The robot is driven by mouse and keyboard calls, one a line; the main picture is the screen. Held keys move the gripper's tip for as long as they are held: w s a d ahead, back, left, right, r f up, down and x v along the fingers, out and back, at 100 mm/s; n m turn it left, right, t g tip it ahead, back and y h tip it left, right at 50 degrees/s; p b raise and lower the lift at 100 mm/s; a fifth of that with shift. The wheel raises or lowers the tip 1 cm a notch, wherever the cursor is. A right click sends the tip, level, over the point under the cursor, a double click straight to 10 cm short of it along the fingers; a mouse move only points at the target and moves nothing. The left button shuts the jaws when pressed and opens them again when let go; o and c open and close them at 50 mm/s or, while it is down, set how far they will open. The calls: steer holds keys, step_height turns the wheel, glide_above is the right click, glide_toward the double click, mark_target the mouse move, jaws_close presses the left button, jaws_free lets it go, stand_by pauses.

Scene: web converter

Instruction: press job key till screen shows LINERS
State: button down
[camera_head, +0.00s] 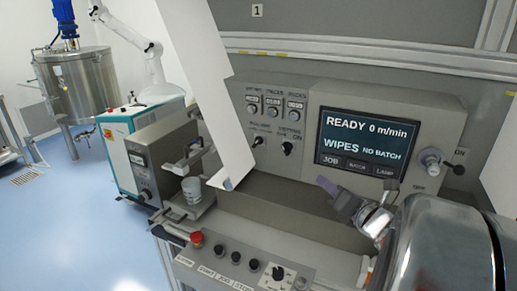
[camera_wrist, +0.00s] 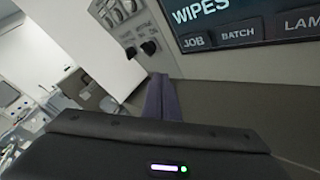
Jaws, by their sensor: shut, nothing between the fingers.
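The screen (camera_head: 361,142) on the grey console reads READY 0 m/min, WIPES and NO BATCH. Along its lower edge are the JOB key (camera_head: 330,160), the BATCH key (camera_head: 357,166) and the LAMP key (camera_head: 384,171). My gripper (camera_head: 325,184) is shut and empty, just below the JOB key in the head view and apart from the screen. In the wrist view, its purple fingers (camera_wrist: 161,85) lie together, below and left of the JOB key (camera_wrist: 194,42). WIPES also shows on the wrist view's screen (camera_wrist: 235,22).
Left of the screen are two dark knobs (camera_head: 287,147) and several small counters (camera_head: 273,101). A lower panel holds a red button (camera_head: 197,239) and black buttons.

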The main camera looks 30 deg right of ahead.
mark_target(325, 160)
steer(key=w+d, duration=0.5)
steer(key=d, duration=0.1)
steer(key=shift+d, duration=0.25)
steer(key=shift+w+d, duration=0.65)
steer(key=shift+d, duration=0.1)
stand_by(3.3)
steer(key=shift+s+a, duration=0.1)
steer(key=shift+a, duration=0.05)
steer(key=shift+s+a, duration=0.5)
steer(key=shift+a, duration=0.15)
stand_by(0.4)
steer(key=s+a, duration=0.1)
steer(key=a, duration=0.1)
steer(key=s+a, duration=0.2)
stand_by(0.5)
stand_by(0.8)
